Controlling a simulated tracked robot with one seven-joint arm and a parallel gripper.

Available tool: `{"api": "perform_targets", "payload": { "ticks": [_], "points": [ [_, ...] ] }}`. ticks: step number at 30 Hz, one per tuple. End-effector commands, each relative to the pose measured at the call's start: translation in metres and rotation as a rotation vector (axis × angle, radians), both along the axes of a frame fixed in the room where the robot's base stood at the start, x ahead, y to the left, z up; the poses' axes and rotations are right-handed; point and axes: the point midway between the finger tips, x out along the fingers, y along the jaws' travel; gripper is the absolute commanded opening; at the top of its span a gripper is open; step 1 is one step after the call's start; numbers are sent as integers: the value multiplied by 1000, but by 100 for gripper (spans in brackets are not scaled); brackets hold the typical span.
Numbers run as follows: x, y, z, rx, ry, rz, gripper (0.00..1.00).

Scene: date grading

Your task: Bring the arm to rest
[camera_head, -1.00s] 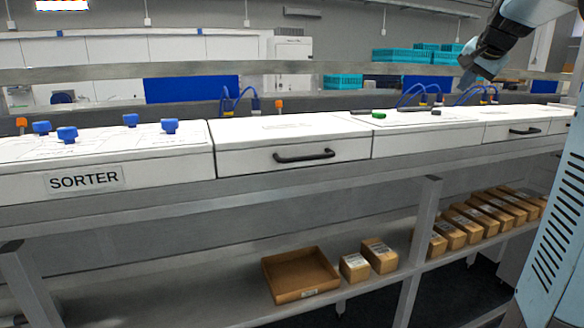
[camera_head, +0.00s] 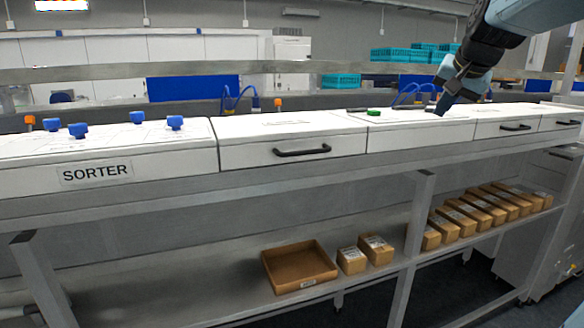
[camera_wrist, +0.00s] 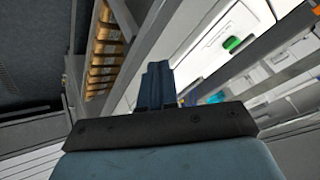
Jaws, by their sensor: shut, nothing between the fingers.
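My gripper (camera_head: 440,109) is at the upper right of the head view, at the end of my dark and pale blue arm. Its fingers point down and to the left, and they overlap the white machine top in the picture. I cannot tell the exact gap to that top. In the wrist view my gripper (camera_wrist: 157,68) shows its fingers together, with nothing between them.
A white bench unit marked SORTER (camera_head: 95,172) carries blue knobs. A white drawer with a black handle (camera_head: 302,151) and a green button (camera_head: 374,112) are to its right. Below, a shelf (camera_head: 190,280) holds an open cardboard tray (camera_head: 299,287) and several brown boxes (camera_head: 376,250).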

Motion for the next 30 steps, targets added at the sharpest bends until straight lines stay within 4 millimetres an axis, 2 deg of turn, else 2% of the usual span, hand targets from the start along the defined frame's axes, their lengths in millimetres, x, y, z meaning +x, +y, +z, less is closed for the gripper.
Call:
{"api": "perform_targets", "payload": {
  "ticks": [1, 6, 12, 16, 18, 22, 30],
  "points": [
    [-19, 15, -9, -20, 14, 37, 0],
    [-80, 54, -46, -100, 67, 164, 0],
    [-151, 86, -98, -200, 125, 310, 0],
    [-189, 98, -130, -260, 156, 391, 0],
    [-204, 101, -143, -286, 169, 424, 0],
    [-221, 102, -159, -313, 182, 459, 0],
    [-226, 103, -164, -325, 188, 472, 0]
  ]
}}
